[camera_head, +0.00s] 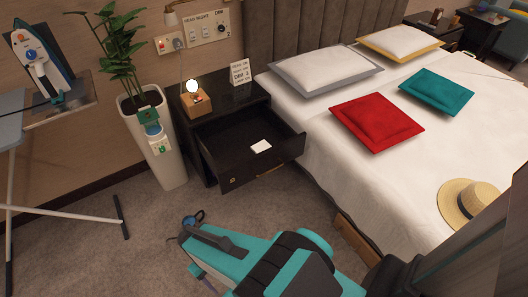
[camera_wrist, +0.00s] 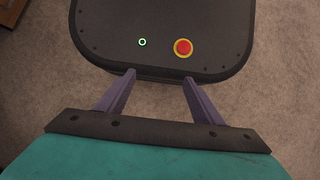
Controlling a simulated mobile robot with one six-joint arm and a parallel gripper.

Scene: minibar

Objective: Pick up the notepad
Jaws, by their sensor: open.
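A small white notepad (camera_head: 261,146) lies flat inside the pulled-out drawer (camera_head: 225,150) of the dark nightstand, toward the drawer's front right. My gripper (camera_wrist: 158,78) shows in the wrist view with its two purple fingers spread apart and nothing between them. It is over my own base, with grey carpet around. In the head view my teal arm is low in the picture, in front of the nightstand and apart from the notepad. The notepad is not in the wrist view.
The bed (camera_head: 330,150) is close on the right. An ironing board stands far left. Carpet before the drawer is clear.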

